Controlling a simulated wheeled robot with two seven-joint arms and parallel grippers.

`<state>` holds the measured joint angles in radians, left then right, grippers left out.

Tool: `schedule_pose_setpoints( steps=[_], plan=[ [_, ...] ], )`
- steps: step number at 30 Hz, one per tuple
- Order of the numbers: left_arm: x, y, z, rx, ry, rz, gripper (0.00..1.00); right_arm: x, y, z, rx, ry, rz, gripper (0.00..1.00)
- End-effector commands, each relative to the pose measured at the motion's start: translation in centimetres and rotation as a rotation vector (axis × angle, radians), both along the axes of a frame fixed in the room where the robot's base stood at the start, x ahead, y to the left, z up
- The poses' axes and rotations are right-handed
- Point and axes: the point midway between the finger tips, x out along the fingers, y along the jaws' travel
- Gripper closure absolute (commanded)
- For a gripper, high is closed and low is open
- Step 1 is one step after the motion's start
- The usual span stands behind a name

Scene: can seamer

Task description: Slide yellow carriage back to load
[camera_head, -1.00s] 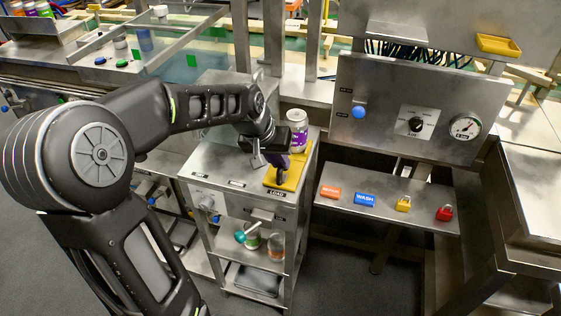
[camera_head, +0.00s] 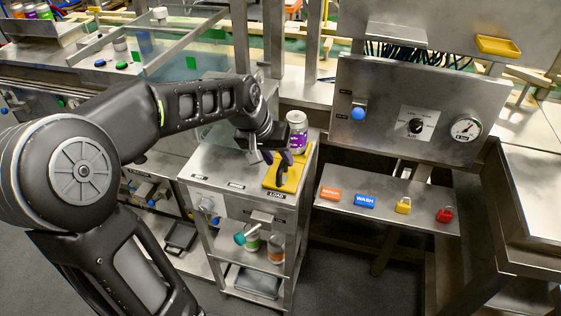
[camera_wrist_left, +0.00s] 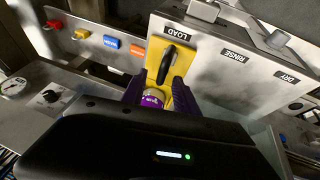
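The yellow carriage (camera_head: 297,172) sits on top of the steel cart, at its right edge by the LOAD label (camera_head: 276,195). It also shows in the left wrist view (camera_wrist_left: 188,60). Its black upright handle (camera_head: 281,178) stands at the near end; it also shows in the left wrist view (camera_wrist_left: 166,66). A can with a purple label (camera_head: 297,130) stands upright at the carriage's far end. My left gripper (camera_head: 278,160) is open just above the handle, its purple fingers apart. In the wrist view the handle's lower part lies between the fingertips; contact cannot be told. My right gripper is not in view.
A lower shelf to the right holds an orange block (camera_head: 330,193), a blue WASH block (camera_head: 365,200), a yellow padlock (camera_head: 403,205) and a red padlock (camera_head: 445,214). A panel with a blue button (camera_head: 358,113), dial and gauge stands behind it. RINSE and DRY labels mark the cart top.

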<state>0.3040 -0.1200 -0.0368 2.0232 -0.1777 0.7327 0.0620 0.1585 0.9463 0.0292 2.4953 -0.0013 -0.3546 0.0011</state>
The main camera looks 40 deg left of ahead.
Motion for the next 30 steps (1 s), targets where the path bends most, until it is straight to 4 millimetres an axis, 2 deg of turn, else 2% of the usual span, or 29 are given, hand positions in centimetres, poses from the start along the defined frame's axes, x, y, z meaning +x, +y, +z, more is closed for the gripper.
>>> schedule_pose_setpoints(
  steps=[6, 10, 30],
  plan=[
    [-1.5, 0.1, 3.3, 0.0, -0.002, -0.001, 0.64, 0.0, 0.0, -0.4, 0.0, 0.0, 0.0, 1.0],
    [-2.0, 0.1, 4.4, 0.0, -0.001, -0.001, 0.64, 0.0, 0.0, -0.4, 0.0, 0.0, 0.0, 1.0],
    [-2.1, 0.1, 4.6, -0.001, 0.001, -0.001, 0.64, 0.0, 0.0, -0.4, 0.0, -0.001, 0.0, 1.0]
  ],
)
